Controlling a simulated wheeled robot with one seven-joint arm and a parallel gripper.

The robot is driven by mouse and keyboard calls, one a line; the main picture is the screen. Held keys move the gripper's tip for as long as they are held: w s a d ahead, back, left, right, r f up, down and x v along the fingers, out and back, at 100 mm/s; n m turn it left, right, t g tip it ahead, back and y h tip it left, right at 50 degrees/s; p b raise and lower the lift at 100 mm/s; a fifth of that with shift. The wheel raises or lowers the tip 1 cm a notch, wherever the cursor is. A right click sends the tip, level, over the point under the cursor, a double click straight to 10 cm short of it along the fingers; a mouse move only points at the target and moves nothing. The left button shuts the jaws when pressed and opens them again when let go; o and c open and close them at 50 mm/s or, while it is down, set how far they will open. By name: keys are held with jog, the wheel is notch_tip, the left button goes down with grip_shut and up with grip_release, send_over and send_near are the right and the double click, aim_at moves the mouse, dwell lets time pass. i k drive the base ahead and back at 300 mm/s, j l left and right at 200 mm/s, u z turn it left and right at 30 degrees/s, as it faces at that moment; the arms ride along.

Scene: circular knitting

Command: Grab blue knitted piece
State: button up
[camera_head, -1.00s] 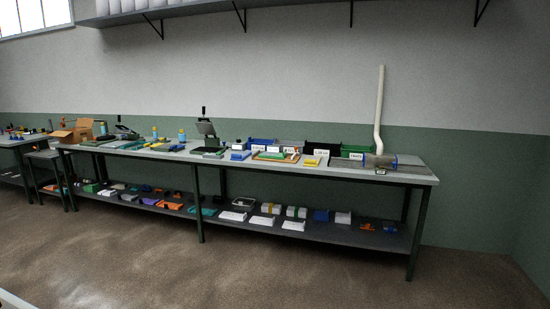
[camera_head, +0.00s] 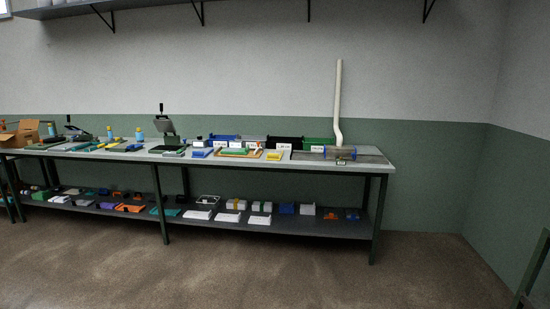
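Several small blue items show in the head view, and at this distance I cannot tell which is the blue knitted piece. A flat blue item (camera_head: 200,153) lies on the front part of the long workbench (camera_head: 352,157), left of the middle of its top. Another blue item (camera_head: 286,208) is on the bench's lower shelf. My gripper is not in view.
Labelled bins, including a green one (camera_head: 318,144), line the back of the bench. A press-like device (camera_head: 165,127) and a white pipe (camera_head: 338,105) stand up from it. Open brown floor (camera_head: 270,275) lies in front. A green frame (camera_head: 535,272) stands at lower right.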

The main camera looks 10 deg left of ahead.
aim_at(202, 154)
jog(key=i+j+u, duration=0.1)
jog(key=i, duration=0.2)
jog(key=i+j+u, duration=0.1)
jog(key=i, duration=0.2)
jog(key=i+j, duration=0.1)
jog(key=i, duration=1.6)
jog(key=i+u, duration=0.65)
jog(key=u, duration=0.15)
jog(key=i+l+u, duration=0.15)
jog(key=i+u, duration=0.2)
jog(key=i+j+u, duration=0.1)
jog(key=u, duration=0.25)
jog(key=i+u, duration=0.55)
jog(key=u, duration=0.2)
jog(key=i+z, duration=0.1)
jog(key=i, duration=0.3)
jog(key=i+j+z, duration=0.1)
jog(key=i, duration=0.25)
jog(key=i+j+z, duration=0.1)
jog(key=i+z, duration=0.25)
jog(key=i+j+z, duration=0.15)
jog(key=i+z, duration=0.2)
jog(key=i+j+z, duration=0.35)
jog(key=k+l, duration=0.05)
jog(key=l, duration=0.05)
